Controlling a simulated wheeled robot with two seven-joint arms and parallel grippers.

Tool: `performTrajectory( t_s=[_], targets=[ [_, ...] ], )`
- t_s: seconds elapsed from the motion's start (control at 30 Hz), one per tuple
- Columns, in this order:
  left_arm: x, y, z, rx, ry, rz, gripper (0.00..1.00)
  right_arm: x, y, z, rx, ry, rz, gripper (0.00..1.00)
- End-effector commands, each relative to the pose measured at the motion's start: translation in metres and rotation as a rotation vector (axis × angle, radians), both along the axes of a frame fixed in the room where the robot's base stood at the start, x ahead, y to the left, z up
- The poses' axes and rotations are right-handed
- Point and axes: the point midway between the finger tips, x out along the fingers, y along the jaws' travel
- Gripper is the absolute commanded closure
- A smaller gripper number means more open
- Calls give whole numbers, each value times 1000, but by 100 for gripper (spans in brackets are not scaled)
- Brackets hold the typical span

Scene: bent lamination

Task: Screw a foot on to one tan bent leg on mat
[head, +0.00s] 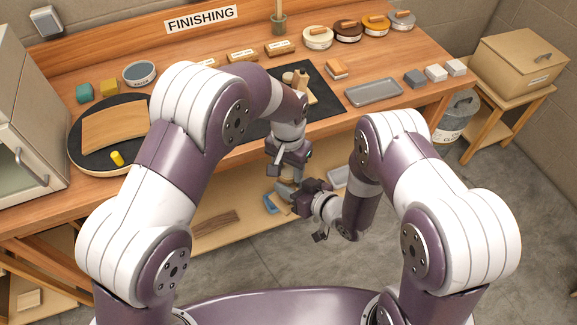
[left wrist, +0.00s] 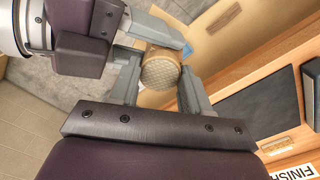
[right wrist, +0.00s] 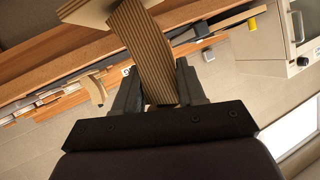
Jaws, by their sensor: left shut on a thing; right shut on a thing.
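A tan bent leg with striped layered edges (right wrist: 146,50) is clamped between the fingers of my right gripper (right wrist: 160,88). A pale flat plate (right wrist: 88,12) shows at its upper end. My left gripper (left wrist: 160,78) is shut on a round tan foot with a cross-hatched face (left wrist: 159,71). The foot faces the left wrist camera and hides what lies behind it, so I cannot tell whether it touches the leg. In the head view, my left gripper (head: 286,172) and right gripper (head: 298,192) are close together in front of the bench edge.
A dark mat (head: 325,92) on the bench holds tan wooden pieces (head: 300,82), partly hidden by my left arm. A grey tray (head: 373,92) lies to its right. A round black board (head: 85,150) holds a curved wooden panel (head: 122,125). A lower shelf (head: 225,235) lies under the grippers.

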Motion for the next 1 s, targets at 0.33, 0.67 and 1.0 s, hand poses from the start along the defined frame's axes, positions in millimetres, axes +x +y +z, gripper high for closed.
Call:
performTrajectory(
  t_s=[0.33, 0.67, 1.0],
  targets=[
    [0, 0, 0, 1, -4, -401, 90, 0, 0, 0, 0, -1, 1, 100],
    [0, 0, 0, 1, -4, -398, 28, 0, 0, 0, 0, -1, 1, 100],
    [1, 0, 16, 0, -6, -397, 28, 0, 0, 0, 0, -1, 1, 100]
  ],
)
